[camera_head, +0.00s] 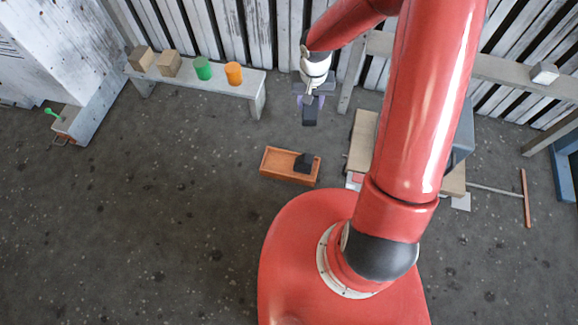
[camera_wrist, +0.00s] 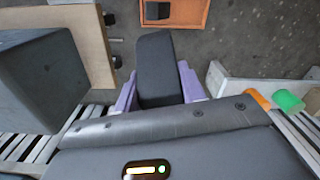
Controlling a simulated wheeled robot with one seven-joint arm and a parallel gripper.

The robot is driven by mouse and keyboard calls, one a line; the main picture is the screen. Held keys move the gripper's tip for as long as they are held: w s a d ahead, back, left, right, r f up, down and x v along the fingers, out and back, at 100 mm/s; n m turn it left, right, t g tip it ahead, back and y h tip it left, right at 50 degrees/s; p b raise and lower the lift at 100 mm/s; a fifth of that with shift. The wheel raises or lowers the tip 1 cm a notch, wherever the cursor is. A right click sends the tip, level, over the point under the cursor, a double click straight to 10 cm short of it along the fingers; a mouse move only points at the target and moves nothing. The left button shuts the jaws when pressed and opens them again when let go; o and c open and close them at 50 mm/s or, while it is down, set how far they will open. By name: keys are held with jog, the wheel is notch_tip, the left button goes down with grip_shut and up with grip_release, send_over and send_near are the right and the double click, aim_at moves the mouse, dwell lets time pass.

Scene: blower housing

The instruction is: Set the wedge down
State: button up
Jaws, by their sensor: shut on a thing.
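My gripper (camera_head: 309,102) is shut on a dark grey wedge (camera_head: 310,116), which hangs below the fingers, apart from the floor. In the wrist view, the purple fingers of my gripper (camera_wrist: 158,88) sit on both sides of the wedge (camera_wrist: 155,58). An orange-brown wooden tray (camera_head: 275,163) lies on the floor nearer to my base than the wedge. A second dark block (camera_head: 304,162) rests in its right part. The tray also shows at the top of the wrist view (camera_wrist: 190,14), apart from the held wedge.
A low pale bench (camera_head: 243,88) at the back left bears two wooden blocks, a green cup (camera_head: 203,68) and an orange cup (camera_head: 234,73). Tan boards (camera_head: 362,140) and a dark box (camera_wrist: 45,75) stand right of the tray in the head view. The floor left of the tray is clear.

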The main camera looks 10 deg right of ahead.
jog(key=a+f+m+b, duration=0.3)
jog(key=a+f+b, duration=0.2)
jog(key=a+f, duration=0.5)
jog(key=b, duration=0.3)
send_over(278, 162)
jog(key=shift+f, duration=9)
jog(key=shift+f, duration=0.1)
jog(key=o, duration=1.1)
